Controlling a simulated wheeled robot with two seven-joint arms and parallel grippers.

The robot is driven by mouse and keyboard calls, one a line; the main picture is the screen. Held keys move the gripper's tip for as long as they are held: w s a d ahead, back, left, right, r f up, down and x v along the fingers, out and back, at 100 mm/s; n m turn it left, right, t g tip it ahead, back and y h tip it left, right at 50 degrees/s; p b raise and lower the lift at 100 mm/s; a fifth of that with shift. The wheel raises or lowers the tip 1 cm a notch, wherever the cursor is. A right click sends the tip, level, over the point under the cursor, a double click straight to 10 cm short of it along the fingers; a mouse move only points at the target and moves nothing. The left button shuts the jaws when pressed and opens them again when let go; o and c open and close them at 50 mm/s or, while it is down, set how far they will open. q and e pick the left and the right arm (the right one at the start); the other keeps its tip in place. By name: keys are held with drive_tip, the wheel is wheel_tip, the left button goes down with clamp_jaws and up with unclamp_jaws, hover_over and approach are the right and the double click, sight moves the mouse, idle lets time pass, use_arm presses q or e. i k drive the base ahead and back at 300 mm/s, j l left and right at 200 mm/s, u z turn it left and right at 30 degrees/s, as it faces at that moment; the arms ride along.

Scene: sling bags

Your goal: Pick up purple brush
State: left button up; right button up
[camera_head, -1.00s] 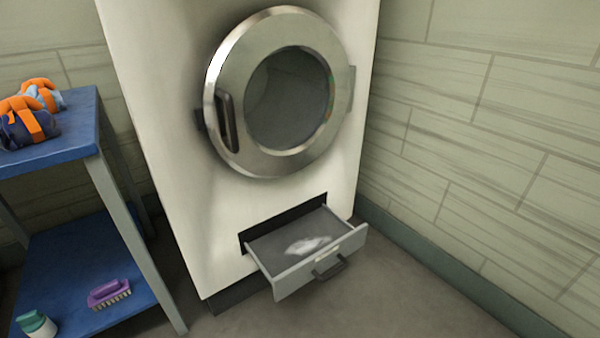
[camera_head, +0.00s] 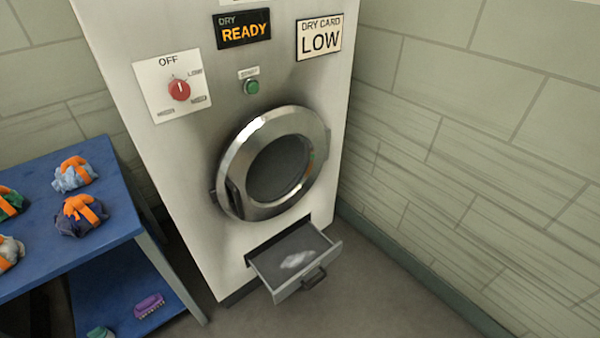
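The purple brush (camera_head: 149,305) lies on the blue lower shelf (camera_head: 112,285) of the table at the left, bristles toward the front. A teal-and-white bottle or container (camera_head: 100,332) stands to its left on the same shelf, cut off by the bottom edge of the picture. Neither of my grippers shows in the head view, and nothing is seen touching the brush.
Several sling bags with orange straps, one of them dark blue (camera_head: 80,214), lie on the blue tabletop (camera_head: 35,262) above the shelf. The dryer (camera_head: 190,170) stands right of the table, door shut. Its lint drawer (camera_head: 300,278) sticks out at the bottom.

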sight(144, 306)
drive_tip(key=u, duration=1.55)
drive_tip(key=z, duration=1.05)
drive_tip(key=k+j, duration=0.2)
drive_tip(key=k, duration=0.3)
drive_tip(key=k+j+z, duration=0.1)
drive_tip(key=k, duration=0.35)
drive_tip(key=j, duration=0.1)
